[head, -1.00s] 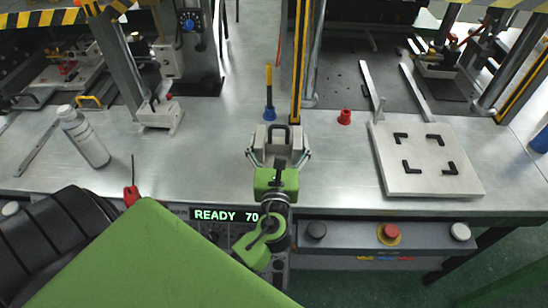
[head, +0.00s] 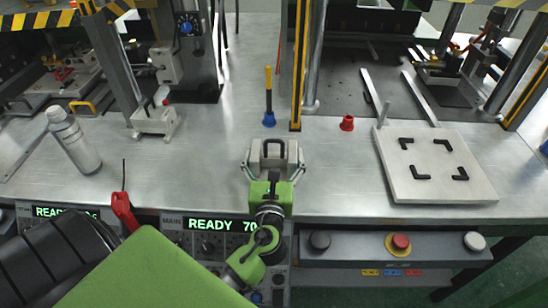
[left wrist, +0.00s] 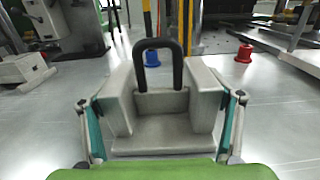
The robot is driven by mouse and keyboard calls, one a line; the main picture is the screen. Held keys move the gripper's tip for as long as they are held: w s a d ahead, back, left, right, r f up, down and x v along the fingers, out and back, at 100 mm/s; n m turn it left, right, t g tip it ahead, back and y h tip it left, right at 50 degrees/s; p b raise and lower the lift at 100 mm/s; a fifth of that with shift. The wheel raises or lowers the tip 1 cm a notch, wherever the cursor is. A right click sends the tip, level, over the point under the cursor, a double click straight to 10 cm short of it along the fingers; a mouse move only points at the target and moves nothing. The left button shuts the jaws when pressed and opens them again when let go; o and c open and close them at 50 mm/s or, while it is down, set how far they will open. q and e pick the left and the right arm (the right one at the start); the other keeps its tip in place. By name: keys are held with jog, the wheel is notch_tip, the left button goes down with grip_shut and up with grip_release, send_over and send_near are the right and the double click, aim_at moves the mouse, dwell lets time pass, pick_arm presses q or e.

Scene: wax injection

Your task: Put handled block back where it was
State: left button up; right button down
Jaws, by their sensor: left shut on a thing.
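The handled block (head: 284,154) is light grey with a black loop handle on top. It is near the front middle of the bench, upright; I cannot tell if it touches the bench. My left gripper (head: 272,169) is shut on it, one finger at each side. In the left wrist view the block (left wrist: 160,143) fills the middle, its black handle standing up between two raised sides. A white board (head: 402,187) with several black corner marks lies on the bench at the right, and the area between the marks is empty. My right gripper is not in view.
A blue-based stick (head: 268,119) and a red cap (head: 347,123) stand behind the block. A white bottle (head: 76,144) and a small grey fixture (head: 153,122) are at left. A yellow-black post (head: 298,80) rises behind. Bench between block and board is clear.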

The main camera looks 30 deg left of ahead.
pick_arm(q)
jog(key=o, duration=2)
jog(key=b+v, duration=0.2)
jog(key=v, duration=0.9)
jog(key=shift+d+f, duration=0.1)
jog(key=shift+s+d, duration=0.25)
jog(key=shift+s, duration=0.25)
